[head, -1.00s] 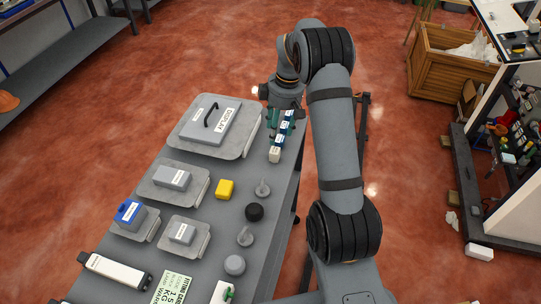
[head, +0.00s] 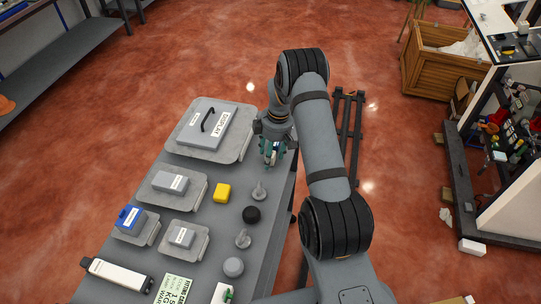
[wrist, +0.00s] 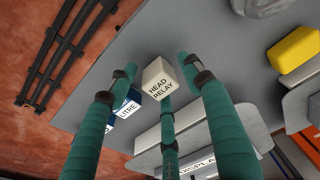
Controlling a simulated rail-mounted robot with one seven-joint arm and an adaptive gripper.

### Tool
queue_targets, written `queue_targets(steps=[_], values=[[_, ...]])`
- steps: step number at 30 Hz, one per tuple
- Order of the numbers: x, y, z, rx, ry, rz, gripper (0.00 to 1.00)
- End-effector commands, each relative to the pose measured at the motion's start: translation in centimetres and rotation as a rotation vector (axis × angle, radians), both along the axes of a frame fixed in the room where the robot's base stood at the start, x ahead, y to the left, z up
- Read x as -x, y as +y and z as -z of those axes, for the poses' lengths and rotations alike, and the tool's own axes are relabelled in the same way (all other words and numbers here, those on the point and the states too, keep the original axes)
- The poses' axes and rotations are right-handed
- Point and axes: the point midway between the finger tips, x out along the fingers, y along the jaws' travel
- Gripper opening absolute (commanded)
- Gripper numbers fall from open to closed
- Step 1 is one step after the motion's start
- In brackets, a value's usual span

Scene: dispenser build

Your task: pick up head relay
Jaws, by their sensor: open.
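The head relay, a small white block (wrist: 158,78) marked HEAD RELAY, stands on the grey table between my gripper's teal fingers in the wrist view. My gripper (wrist: 156,68) is open, with a finger on each side of the relay and a third finger below it in the picture. I see gaps beside the relay and cannot tell any contact. In the head view my gripper (head: 271,152) points down over the table's right edge, and the pale relay shows only partly among the fingers.
A blue-and-white block (wrist: 127,104) marked LITRE sits close beside the relay, partly behind the left finger. The display panel (head: 218,125) lies on a tray left of my gripper. A yellow block (head: 222,193) and a grey knob (head: 259,191) stand nearer.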

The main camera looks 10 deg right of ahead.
Motion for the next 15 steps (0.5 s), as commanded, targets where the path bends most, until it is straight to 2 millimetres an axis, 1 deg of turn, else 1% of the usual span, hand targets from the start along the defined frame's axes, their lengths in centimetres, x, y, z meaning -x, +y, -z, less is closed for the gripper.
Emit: queue_targets(steps=[6,15], values=[[-0.03,0.02,0.11,0.0,-0.001,0.0,0.5],[-0.02,0.02,0.09,0.0,0.0,0.0,0.32]])
